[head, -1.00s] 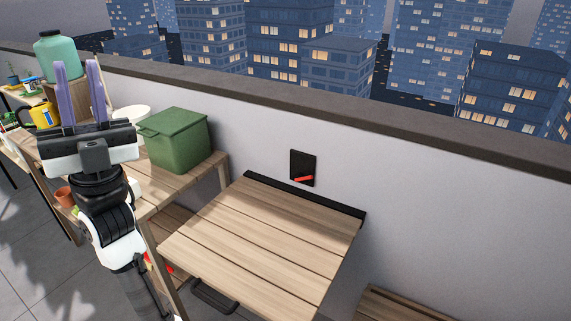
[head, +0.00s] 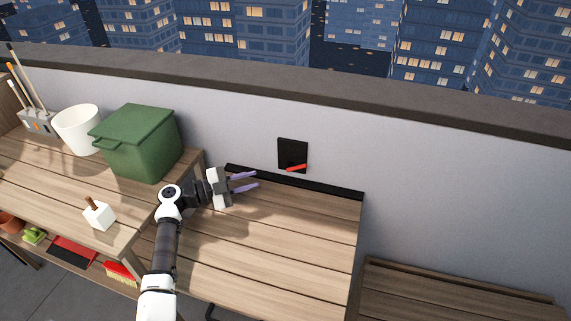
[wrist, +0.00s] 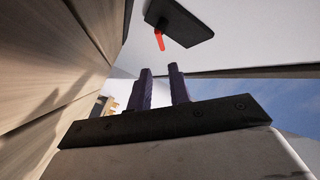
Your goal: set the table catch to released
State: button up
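The table catch is a black plate (head: 292,153) on the grey wall with a red lever (head: 297,168). The lever points right and slightly upward in the head view. In the wrist view the plate (wrist: 185,22) and red lever (wrist: 159,39) show ahead of the fingers. The wooden folding table (head: 290,235) lies level below the catch, against a black wall rail (head: 320,188). My gripper (head: 257,180) is above the table's back left part, its purple fingers apart and pointing right. Nothing is between them, and they are clear of the lever.
A green lidded bin (head: 143,145), a white bucket (head: 78,130) and a white block with a wooden handle (head: 99,214) stand on the left workbench (head: 60,185). A wooden bench (head: 430,295) is at lower right. The tabletop is bare apart from my arm over it.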

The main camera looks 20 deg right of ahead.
aim_at(296, 168)
jog(key=d, duration=1.3)
jog(key=shift+w+d+r, duration=0.1)
jog(key=shift+w+d, duration=0.2)
jog(key=shift+w, duration=0.1)
jog(key=shift+c, duration=0.2)
grip_shut()
jog(key=shift+r, duration=0.1)
